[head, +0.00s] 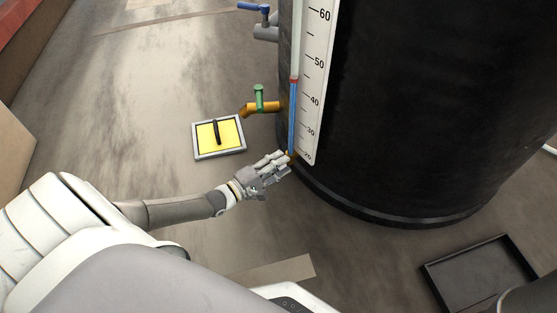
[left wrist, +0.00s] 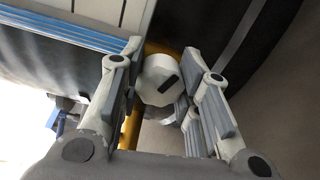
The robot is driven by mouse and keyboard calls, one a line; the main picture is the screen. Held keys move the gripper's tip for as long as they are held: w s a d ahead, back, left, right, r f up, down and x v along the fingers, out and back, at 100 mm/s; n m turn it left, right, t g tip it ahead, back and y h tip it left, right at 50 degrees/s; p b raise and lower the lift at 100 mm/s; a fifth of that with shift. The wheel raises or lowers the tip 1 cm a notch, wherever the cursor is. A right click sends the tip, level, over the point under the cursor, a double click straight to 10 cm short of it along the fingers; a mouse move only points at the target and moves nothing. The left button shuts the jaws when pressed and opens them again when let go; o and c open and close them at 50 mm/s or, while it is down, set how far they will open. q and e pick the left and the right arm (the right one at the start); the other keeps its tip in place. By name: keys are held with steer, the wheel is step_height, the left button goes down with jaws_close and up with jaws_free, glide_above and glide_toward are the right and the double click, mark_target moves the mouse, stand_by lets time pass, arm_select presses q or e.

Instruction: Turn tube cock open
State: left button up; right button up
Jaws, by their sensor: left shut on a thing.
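A gauge tube (head: 292,120) with blue liquid runs down the side of a big black tank, beside a white number scale (head: 316,80). The liquid stands a little above the 40 mark. The tube cock is at the tube's foot; its white round knob (left wrist: 158,80) with a dark mark shows in the left wrist view, on a yellow-brown pipe (left wrist: 130,130). My left gripper (head: 284,161) is shut on the knob, its fingers on either side. In the head view my fingers mostly hide the cock. My right gripper is out of view.
The black tank (head: 430,100) fills the right. A brass tap with a green handle (head: 259,98) and a blue-handled valve (head: 256,8) stick out from its left side. A yellow framed hatch (head: 230,133) lies on the floor. A dark tray (head: 478,275) is at lower right.

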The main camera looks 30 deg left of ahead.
arm_select(q)
steer(key=shift+s+d+n, duration=0.1)
steer(key=shift+d+n, duration=0.05)
steer(key=shift+n, duration=0.45)
